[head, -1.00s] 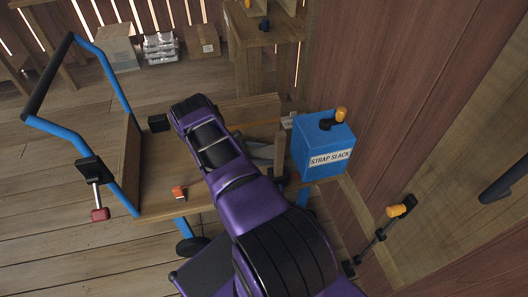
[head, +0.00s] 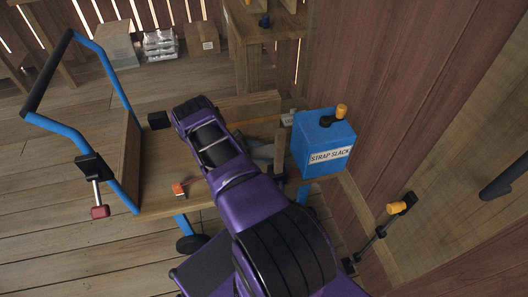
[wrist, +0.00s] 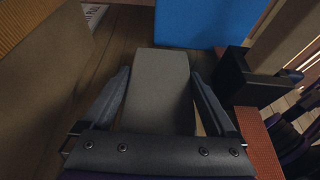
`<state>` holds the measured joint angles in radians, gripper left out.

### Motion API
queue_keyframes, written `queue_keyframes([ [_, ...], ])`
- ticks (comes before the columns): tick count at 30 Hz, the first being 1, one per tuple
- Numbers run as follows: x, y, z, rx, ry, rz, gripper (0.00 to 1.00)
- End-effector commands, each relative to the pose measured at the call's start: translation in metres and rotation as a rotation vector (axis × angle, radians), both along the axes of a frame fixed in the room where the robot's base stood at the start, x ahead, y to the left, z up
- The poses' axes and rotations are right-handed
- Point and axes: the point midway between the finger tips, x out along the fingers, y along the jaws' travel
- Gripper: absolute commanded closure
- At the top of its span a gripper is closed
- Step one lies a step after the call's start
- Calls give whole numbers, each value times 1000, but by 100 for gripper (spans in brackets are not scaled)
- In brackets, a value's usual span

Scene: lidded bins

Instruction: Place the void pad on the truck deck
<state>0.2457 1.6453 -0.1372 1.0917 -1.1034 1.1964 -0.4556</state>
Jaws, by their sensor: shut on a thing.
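The truck deck (head: 160,188) is a wooden platform with a blue-and-black handle on its left, in the head view. My gripper (wrist: 162,100) is shut on a grey block, which I take to be the void pad (wrist: 160,80), in the wrist view. The pad lies between the two dark fingers, with brown wood around and beyond it. Whether it touches the deck I cannot tell. In the head view my arm covers the middle of the deck, and the gripper (head: 262,152) is mostly hidden behind it.
A blue box marked STRAP SLACK (head: 323,142) stands at the deck's right end; it also shows in the wrist view (wrist: 205,22). A black block (wrist: 255,82) and an orange-red strip (wrist: 268,145) are right of the gripper. A wooden wall (head: 400,90) rises at right.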

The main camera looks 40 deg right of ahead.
Motion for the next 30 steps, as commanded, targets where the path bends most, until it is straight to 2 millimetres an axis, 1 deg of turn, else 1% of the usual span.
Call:
queue_keyframes([
  [4,0,0,-3,-1,0,0,74],
  [5,0,0,-3,0,0,0,2],
  [6,0,0,-2,0,0,0,0],
  [13,1,1,-2,0,0,0,0],
  [17,6,9,2,0,-2,1,0],
  [20,14,23,8,0,-2,4,0],
  [30,51,91,40,0,-3,3,0],
])
